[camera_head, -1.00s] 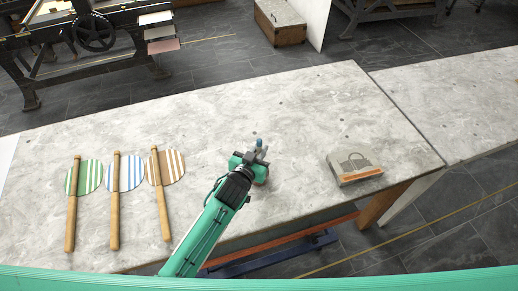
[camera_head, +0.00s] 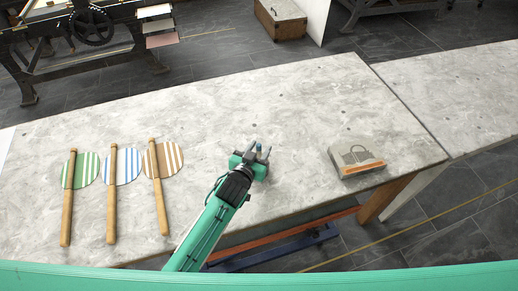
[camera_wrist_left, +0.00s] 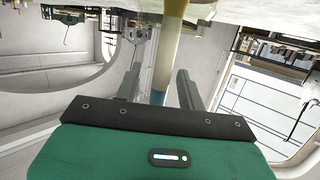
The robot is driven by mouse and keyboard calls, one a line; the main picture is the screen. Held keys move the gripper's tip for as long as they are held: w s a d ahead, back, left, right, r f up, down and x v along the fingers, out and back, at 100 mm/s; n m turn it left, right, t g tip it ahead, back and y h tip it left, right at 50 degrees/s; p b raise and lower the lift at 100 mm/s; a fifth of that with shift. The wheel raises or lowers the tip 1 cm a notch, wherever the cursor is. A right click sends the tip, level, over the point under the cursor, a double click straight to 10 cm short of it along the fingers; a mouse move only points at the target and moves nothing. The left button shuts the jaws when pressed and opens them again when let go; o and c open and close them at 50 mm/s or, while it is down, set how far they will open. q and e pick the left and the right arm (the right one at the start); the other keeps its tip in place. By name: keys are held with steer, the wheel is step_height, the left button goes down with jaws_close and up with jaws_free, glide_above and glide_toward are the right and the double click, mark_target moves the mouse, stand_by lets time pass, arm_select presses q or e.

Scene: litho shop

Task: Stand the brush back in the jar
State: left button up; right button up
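My left gripper (camera_head: 258,151) is low over the front middle of the marble-topped table (camera_head: 300,100). In the left wrist view its two dark fingers (camera_wrist_left: 159,88) stand apart. A slim handle with cream, yellowish and blue parts, seemingly the brush (camera_wrist_left: 168,45), runs between them, with a gap visible at least on the left side. Its far end meets a pale shape at the top of that view; I cannot tell whether this is the jar. In the head view the gripper hides most of it. No jar can be made out there. My right gripper is not in view.
Three striped paddles, green (camera_head: 83,169), blue (camera_head: 126,166) and brown (camera_head: 166,160), lie on the left of the table. A grey box with an orange edge (camera_head: 357,158) sits at the right, near the front edge. The table's middle and back are clear.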

arm_select(q)
steer(key=shift+s, duration=0.1)
steer(key=shift+s+a, duration=0.15)
steer(key=shift+s, duration=0.1)
steer(key=b+v, duration=0.2)
steer(key=v, duration=1.1)
steer(key=shift+b, duration=0.4)
